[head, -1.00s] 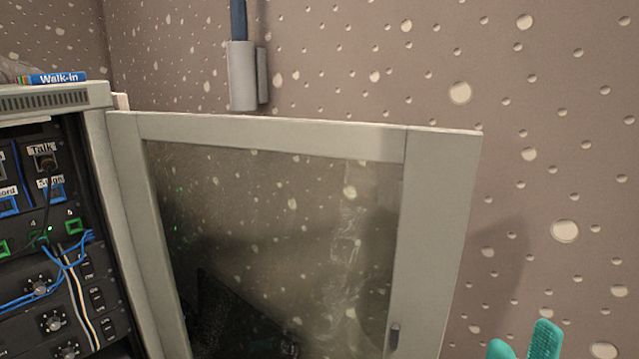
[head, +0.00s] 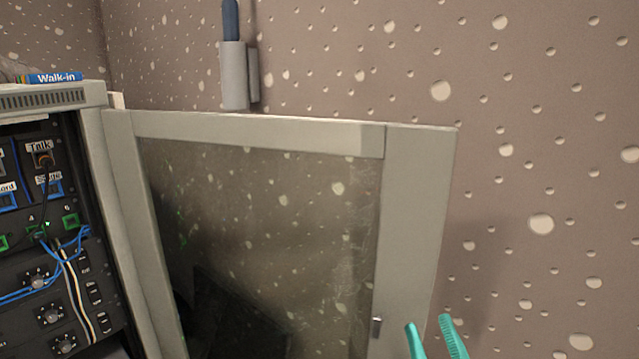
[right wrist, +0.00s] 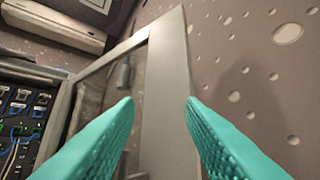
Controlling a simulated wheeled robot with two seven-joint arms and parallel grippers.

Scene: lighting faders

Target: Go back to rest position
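My left gripper is in neither view.
The open rack cabinet (head: 55,98) at the left holds panels with blue and green sockets, knobs and cables. A blue "Walk-in" label (head: 55,78) sits on its top. A grey wall holder (head: 234,75) is behind the door. Spotted wall (head: 560,150) fills the right.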

